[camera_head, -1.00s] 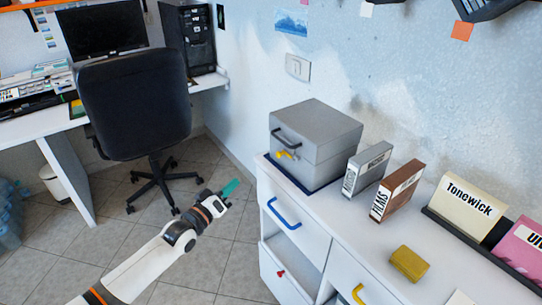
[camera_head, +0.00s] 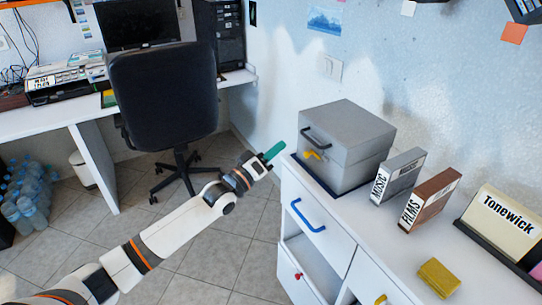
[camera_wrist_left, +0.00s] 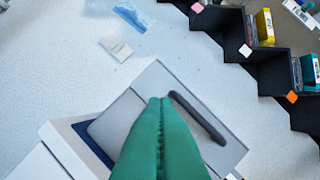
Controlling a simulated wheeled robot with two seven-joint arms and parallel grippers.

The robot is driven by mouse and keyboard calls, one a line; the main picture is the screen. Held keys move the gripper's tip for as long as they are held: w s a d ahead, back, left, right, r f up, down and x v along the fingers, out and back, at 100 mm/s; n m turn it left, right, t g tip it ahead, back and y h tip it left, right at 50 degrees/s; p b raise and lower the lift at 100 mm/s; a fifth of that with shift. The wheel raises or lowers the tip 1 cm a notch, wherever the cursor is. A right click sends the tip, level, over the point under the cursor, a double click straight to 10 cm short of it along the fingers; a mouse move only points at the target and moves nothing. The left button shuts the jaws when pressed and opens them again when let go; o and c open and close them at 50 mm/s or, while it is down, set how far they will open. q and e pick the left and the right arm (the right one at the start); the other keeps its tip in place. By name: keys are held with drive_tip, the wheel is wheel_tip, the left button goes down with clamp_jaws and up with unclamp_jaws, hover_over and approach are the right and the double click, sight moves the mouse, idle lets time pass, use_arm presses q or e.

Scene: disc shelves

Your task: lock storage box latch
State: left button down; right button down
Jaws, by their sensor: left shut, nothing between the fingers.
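The grey storage box (camera_head: 346,145) stands on the left end of the white cabinet top in the head view. Its front has a dark handle (camera_head: 316,137) and a yellow latch (camera_head: 317,153) below it. In the left wrist view the box (camera_wrist_left: 123,116) and its dark handle (camera_wrist_left: 198,116) show behind the fingers; the yellow latch cannot be made out there. My left gripper (camera_head: 274,151) has green fingers, shut and empty, just left of the box front and apart from it. The shut fingers (camera_wrist_left: 162,125) cover part of the box in the wrist view. My right gripper is not in view.
A grey MUSIC box (camera_head: 398,176) and a brown FILMS box (camera_head: 430,200) stand right of the storage box. A yellow block (camera_head: 438,278) lies nearer. The cabinet has a blue drawer handle (camera_head: 308,216). An office chair (camera_head: 165,100) stands behind my left arm.

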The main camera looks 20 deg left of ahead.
use_arm(q)
drive_tip(key=w+d, duration=0.3)
drive_tip(key=w, duration=0.1)
drive_tip(key=shift+d+f+p, duration=0.3)
drive_tip(key=shift+d+p, duration=0.1)
drive_tip(key=shift+s+d+f, duration=0.35)
drive_tip(key=shift+f, duration=0.15)
drive_tip(key=shift+s+d+p, duration=0.9)
drive_tip(key=shift+d+p, duration=0.05)
drive_tip(key=shift+d, duration=0.15)
